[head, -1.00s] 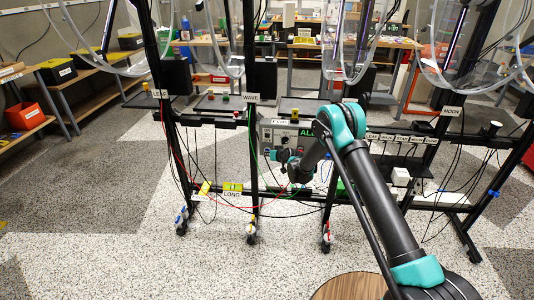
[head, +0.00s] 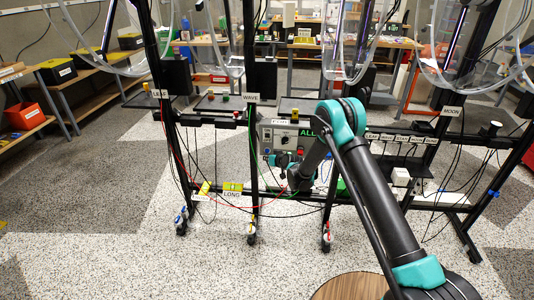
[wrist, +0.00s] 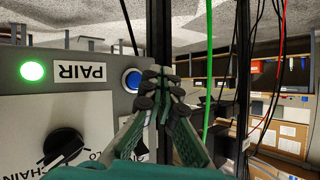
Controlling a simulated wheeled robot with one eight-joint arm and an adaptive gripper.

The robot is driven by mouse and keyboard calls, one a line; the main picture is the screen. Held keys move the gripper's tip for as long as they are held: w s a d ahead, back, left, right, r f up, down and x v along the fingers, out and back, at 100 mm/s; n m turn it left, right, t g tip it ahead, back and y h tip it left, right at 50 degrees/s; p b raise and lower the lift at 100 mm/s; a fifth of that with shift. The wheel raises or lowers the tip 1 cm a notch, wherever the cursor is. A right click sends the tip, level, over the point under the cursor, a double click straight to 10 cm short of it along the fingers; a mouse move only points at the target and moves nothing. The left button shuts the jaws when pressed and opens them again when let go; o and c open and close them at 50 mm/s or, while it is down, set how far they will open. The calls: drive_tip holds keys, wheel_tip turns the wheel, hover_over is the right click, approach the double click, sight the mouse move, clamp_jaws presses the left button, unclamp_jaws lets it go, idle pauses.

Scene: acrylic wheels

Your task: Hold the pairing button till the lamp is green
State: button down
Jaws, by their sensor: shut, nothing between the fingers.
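The grey control box (head: 266,133) hangs on the black frame in the head view, partly hidden by my arm. In the wrist view its panel (wrist: 95,113) appears upside down, with a PAIR label (wrist: 80,71). A round lamp (wrist: 33,71) left of the label glows green. A blue button (wrist: 132,80) with a pale ring is right of the label. My gripper (wrist: 159,72) is shut and empty, its fingertips just right of the button in the picture. I cannot tell whether they touch it.
A black knob (wrist: 64,145) is on the same panel. A dark upright post (wrist: 158,30) stands close to the fingertips. Green and black cables (wrist: 207,70) hang to the right.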

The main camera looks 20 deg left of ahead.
drive_tip(key=shift+s+d, duration=0.2)
drive_tip(key=shift+s, duration=0.5)
drive_tip(key=shift+s+d, duration=0.15)
drive_tip(key=shift+s, duration=0.5)
drive_tip(key=s+d+r+m+h, duration=0.1)
drive_tip(key=s+d+r+h, duration=0.1)
drive_tip(key=d+r, duration=0.7)
drive_tip(key=s+d+r+m+h, duration=0.1)
drive_tip(key=s+d+r, duration=0.25)
drive_tip(key=d, duration=0.95)
drive_tip(key=s+d+r+m+h, duration=0.1)
drive_tip(key=s+d+r+h, duration=0.1)
drive_tip(key=d+r, duration=0.75)
drive_tip(key=s+d+m+g+h, duration=0.2)
drive_tip(key=s+d, duration=1.1)
drive_tip(key=d, duration=0.3)
drive_tip(key=s+d+f+m+h, duration=0.1)
drive_tip(key=s+d, duration=0.4)
drive_tip(key=s, duration=0.4)
drive_tip(key=s+d+f+m+g+h, duration=0.1)
drive_tip(key=s+d+f, duration=0.1)
drive_tip(key=s+d, duration=0.3)
drive_tip(key=s, duration=0.4)
drive_tip(key=shift+f+m+g+h, duration=0.25)
drive_tip(key=shift+m+g+h, duration=0.05)
drive_tip(key=shift+w, duration=0.1)
